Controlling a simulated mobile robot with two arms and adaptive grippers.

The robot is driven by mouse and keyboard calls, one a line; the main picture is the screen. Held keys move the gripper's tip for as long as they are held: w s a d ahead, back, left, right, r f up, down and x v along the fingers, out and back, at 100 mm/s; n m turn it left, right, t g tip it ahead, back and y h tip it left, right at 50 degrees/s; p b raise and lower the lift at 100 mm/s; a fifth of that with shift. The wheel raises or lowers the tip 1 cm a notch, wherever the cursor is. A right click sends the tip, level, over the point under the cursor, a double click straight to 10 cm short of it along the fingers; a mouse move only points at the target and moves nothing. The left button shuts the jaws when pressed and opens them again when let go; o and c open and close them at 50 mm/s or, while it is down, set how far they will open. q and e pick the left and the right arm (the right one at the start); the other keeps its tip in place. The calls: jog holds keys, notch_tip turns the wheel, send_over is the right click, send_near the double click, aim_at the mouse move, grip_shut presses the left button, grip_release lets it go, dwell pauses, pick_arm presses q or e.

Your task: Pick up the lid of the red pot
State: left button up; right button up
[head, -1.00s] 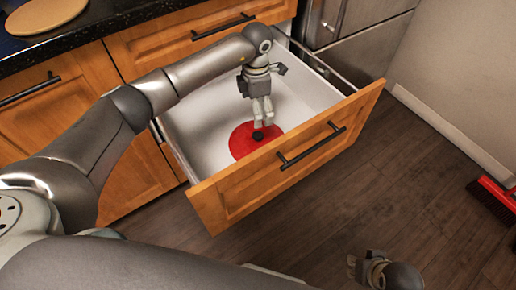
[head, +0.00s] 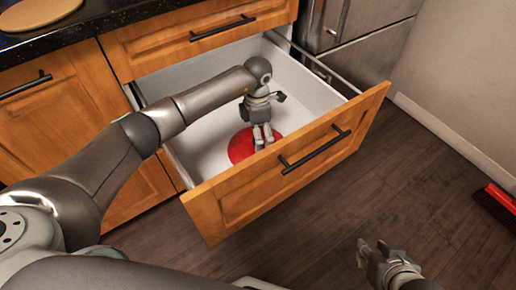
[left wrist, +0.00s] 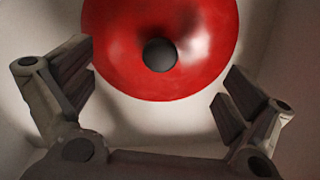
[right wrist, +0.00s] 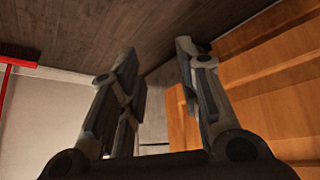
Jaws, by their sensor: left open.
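A red lid (head: 240,146) lies in the open white drawer (head: 205,118) in the head view, partly hidden by my left gripper. In the left wrist view the red lid (left wrist: 200,70) shows its round dark knob (left wrist: 160,55). My left gripper (head: 263,140) is open and hangs down inside the drawer over the lid. In the left wrist view its fingers (left wrist: 160,85) stand wide apart on either side, with the knob between and beyond them. Nothing is held. My right gripper (head: 375,250) is open and empty over the floor; its spread fingers show in the right wrist view (right wrist: 158,75).
The drawer's wooden front (head: 290,165) with a black handle (head: 315,152) stands between the lid and the open dark floor (head: 330,215). A dark countertop (head: 100,25) holds a round board. A red broom (head: 497,200) is at the right edge.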

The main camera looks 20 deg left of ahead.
aim_at(241, 147)
pick_arm(q)
notch_tip(241, 147, down, 4)
jog(key=shift+d+f+b, duration=0.1)
jog(key=shift+b, duration=0.55)
jog(key=shift+w+f, duration=0.1)
jog(key=shift+f, duration=0.2)
pick_arm(e)
jog(key=w+a+r+t+y, duration=0.1)
jog(key=w+a+r+t, duration=0.1)
jog(key=w, duration=0.4)
jog(key=shift+r+t, duration=0.9)
jog(key=shift+r, duration=0.05)
pick_arm(q)
jog(key=shift+c, duration=0.3)
pick_arm(e)
jog(key=shift+a, duration=0.1)
pick_arm(q)
jog(key=c, duration=1.7)
grip_shut()
